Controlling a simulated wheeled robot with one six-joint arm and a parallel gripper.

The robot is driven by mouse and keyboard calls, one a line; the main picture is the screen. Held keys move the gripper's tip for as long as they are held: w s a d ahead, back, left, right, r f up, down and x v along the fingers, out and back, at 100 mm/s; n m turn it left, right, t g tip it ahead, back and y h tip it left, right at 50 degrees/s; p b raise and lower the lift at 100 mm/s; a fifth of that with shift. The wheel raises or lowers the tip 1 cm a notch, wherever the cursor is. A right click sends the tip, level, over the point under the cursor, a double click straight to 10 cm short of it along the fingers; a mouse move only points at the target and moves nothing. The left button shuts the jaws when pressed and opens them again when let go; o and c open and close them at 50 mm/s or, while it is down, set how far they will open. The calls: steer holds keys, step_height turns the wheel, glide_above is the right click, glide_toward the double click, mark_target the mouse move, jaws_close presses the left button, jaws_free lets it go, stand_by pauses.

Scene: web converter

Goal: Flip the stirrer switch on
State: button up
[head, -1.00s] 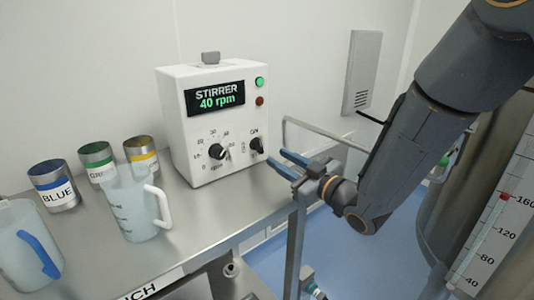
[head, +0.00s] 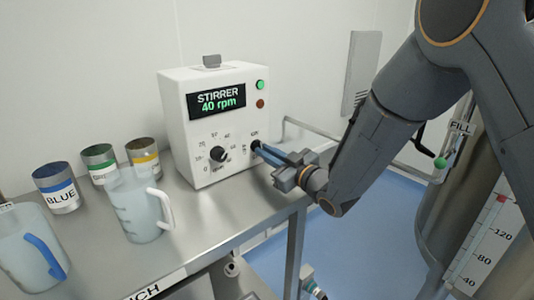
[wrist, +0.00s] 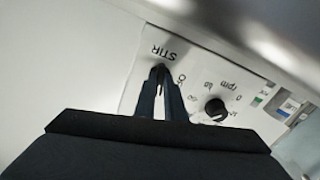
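The white stirrer box (head: 222,110) stands on the bench. Its display (head: 217,101) reads "STIRRER 40 rpm" in green. The stirrer switch (head: 255,145) is a small dark knob at the lower right of the front, mostly covered by my fingers. My gripper (head: 261,149) has its blue fingers at the switch. In the wrist view the fingertips (wrist: 160,73) come close together around the dark switch below the "STIR" label, with little gap between them. The switch's exact pointing is hidden.
A speed dial (head: 217,154) sits left of the switch; it also shows in the wrist view (wrist: 216,109). A green lamp (head: 260,85) and a dull red-brown lamp (head: 260,104) are above. A clear jug (head: 138,210) and labelled cans stand left. A metal rail (head: 310,128) is behind my gripper.

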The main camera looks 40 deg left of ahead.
jaws_close()
steer(key=shift+m, duration=1.4)
steer(key=o, duration=0.6)
jaws_free()
steer(key=shift+o, duration=0.2)
steer(key=shift+b+v, duration=0.85)
steer(key=shift+v, duration=3.1)
steer(key=shift+s, duration=0.1)
